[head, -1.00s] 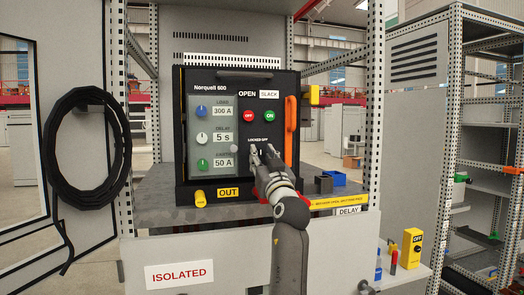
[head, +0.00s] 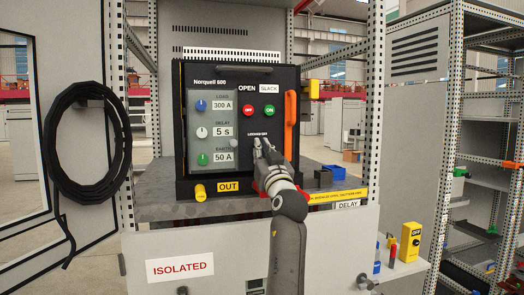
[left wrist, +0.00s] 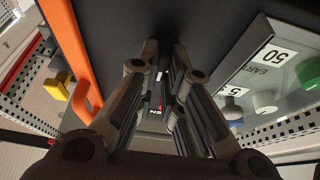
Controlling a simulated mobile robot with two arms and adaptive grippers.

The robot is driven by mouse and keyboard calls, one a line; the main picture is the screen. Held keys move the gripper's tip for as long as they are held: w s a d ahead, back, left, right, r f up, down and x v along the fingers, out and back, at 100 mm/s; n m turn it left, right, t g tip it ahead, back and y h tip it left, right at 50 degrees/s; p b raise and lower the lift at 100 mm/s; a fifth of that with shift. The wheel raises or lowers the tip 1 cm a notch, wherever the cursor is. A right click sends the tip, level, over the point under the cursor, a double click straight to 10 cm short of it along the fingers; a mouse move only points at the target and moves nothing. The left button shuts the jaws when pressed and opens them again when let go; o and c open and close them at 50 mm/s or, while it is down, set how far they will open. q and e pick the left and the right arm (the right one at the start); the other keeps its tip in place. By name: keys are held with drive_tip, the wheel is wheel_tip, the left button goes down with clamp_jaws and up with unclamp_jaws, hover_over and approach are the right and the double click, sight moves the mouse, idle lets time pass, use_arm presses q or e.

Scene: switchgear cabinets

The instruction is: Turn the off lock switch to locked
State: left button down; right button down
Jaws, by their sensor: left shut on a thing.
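The black relay unit (head: 240,80) stands on the shelf with its front panel facing me. The "LOCKED OFF" label (head: 258,134) is on its lower right part, above the off lock switch. My left gripper (head: 262,146) is at the panel just below this label, shut on the off lock switch. The fingers hide most of the switch, so I cannot tell its angle. In the left wrist view, the two fingers (left wrist: 163,82) reach to the dark panel and come close together there. My right gripper is not in view.
The orange handle (head: 291,125) is close to the right of my gripper. A red button (head: 248,110) and a green button (head: 269,111) sit above it, and dials (head: 202,132) on the left. A yellow "OFF" box (head: 411,241) stands lower right.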

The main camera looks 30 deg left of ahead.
use_arm(q)
drive_tip(key=m+h+p, duration=0.3)
drive_tip(key=m+p, duration=0.1)
drive_tip(key=m, duration=0.3)
drive_tip(key=m+t+h+p, duration=0.1)
drive_tip(key=m+h+p, duration=0.2)
drive_tip(key=m+p, duration=0.2)
drive_tip(key=m+h+p, duration=0.2)
drive_tip(key=m+p, duration=0.3)
drive_tip(key=m, duration=0.5)
drive_tip(key=shift+a+r+h, duration=0.15)
drive_tip(key=shift+r+h, duration=0.15)
drive_tip(key=shift+h, duration=0.1)
drive_tip(key=c, duration=1.6)
unclamp_jaws()
drive_tip(key=shift+o, duration=0.2)
drive_tip(key=shift+f, duration=0.15)
drive_tip(key=shift+w+f, duration=0.1)
drive_tip(key=shift+f, duration=0.05)
drive_tip(key=v, duration=1.2)
